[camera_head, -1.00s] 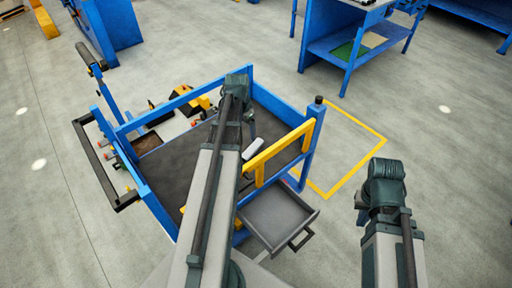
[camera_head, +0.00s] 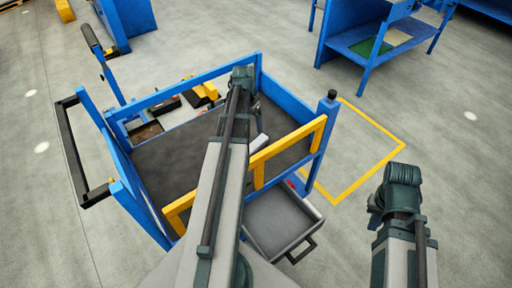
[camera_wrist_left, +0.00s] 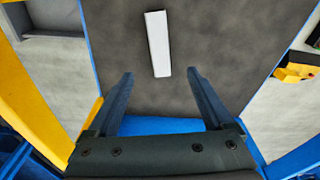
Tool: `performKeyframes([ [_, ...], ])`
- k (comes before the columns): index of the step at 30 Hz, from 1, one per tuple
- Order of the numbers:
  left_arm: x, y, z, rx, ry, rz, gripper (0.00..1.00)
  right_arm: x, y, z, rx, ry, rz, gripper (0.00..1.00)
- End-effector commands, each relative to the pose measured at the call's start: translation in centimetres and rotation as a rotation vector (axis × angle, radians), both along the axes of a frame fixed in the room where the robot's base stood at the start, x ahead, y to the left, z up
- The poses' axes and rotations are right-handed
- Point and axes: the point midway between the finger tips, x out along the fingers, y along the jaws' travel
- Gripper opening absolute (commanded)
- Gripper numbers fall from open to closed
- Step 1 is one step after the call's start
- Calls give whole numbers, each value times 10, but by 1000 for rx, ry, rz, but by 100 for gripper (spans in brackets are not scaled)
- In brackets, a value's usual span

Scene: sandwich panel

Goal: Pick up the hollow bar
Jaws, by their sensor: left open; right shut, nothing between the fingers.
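The hollow bar (camera_head: 257,146), a short pale bar, lies on the dark floor of the blue-framed cart (camera_head: 185,165), behind the yellow rail. In the left wrist view the bar (camera_wrist_left: 158,44) lies straight ahead, beyond my fingertips and apart from them. My left gripper (camera_wrist_left: 160,75) is open and empty, its two fingers spread below the bar in that picture. In the head view my left gripper (camera_head: 257,108) points down over the cart, partly hidden by its own wrist. My right gripper (camera_head: 374,210) is shut and empty, outside the cart on the right; its fingertips barely show.
A yellow rail (camera_head: 290,146) and blue posts edge the cart. An open grey drawer (camera_head: 280,222) sticks out at its near right. Several tools and yellow parts (camera_head: 204,90) lie at its far left. A blue workbench (camera_head: 372,40) stands at the back right.

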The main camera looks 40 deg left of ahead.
Motion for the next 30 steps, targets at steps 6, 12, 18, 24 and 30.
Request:
performKeyframes([
  [6,2,0,-19,0,0,0,85,0,0,-19,0,0,0,0],
  [12,5,-1,-48,0,0,0,85,0,0,-48,0,0,0,0],
  [18,9,-1,-75,0,0,0,85,0,0,-75,0,0,0,0],
  [24,10,-1,-86,0,0,0,85,0,0,-86,0,0,0,0],
  [30,10,-1,-87,0,0,0,85,0,0,-87,0,0,0,0],
])
